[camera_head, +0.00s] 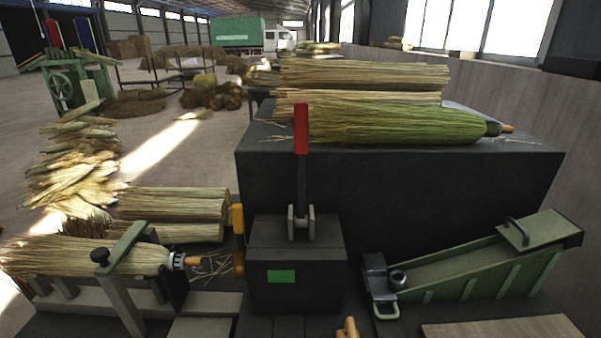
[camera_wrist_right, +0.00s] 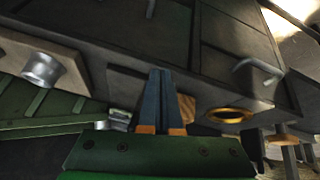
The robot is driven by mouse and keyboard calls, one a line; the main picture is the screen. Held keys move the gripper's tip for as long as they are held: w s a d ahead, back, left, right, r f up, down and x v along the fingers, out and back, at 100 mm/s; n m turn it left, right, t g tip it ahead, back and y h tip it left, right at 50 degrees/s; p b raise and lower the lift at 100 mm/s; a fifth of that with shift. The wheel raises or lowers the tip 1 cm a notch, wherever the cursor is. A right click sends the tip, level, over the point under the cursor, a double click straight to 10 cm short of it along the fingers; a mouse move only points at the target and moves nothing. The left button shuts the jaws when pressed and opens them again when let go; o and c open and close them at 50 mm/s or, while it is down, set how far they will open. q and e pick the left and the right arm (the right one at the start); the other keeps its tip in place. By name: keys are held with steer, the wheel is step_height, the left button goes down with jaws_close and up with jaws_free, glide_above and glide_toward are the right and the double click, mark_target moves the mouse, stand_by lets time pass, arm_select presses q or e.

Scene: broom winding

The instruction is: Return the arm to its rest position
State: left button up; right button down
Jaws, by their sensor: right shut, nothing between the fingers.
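My right gripper (camera_wrist_right: 161,78) shows in the right wrist view as two dark blue fingers with orange at their bases. The fingers lie together with nothing between them. They point toward dark box-like machine surfaces (camera_wrist_right: 145,30); whether they touch cannot be told. My left gripper is not in view, and neither gripper can be made out in the head view. A tan piece (camera_head: 348,328) shows at the bottom edge of the head view, mostly cut off.
A dark machine with a red lever (camera_head: 301,130) stands in the centre. A bundle (camera_head: 95,257) sits in the clamp frame (camera_head: 122,280) at left. A green sloped fixture (camera_head: 480,270) stands at right. Straw bundles (camera_head: 390,118) lie on the black block (camera_head: 400,185) behind.

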steer(key=s+f+m+g, duration=0.1)
steer(key=s+f+g, duration=0.2)
steer(key=s, duration=0.4)
step_height(320, 180, down, 16)
steer(key=s, duration=0.2)
steer(key=s+d+f+g, duration=0.1)
steer(key=s+f+g, duration=0.1)
steer(key=s+f, duration=0.8)
steer(key=shift+s+d, duration=0.4)
steer(key=shift+s, duration=0.4)
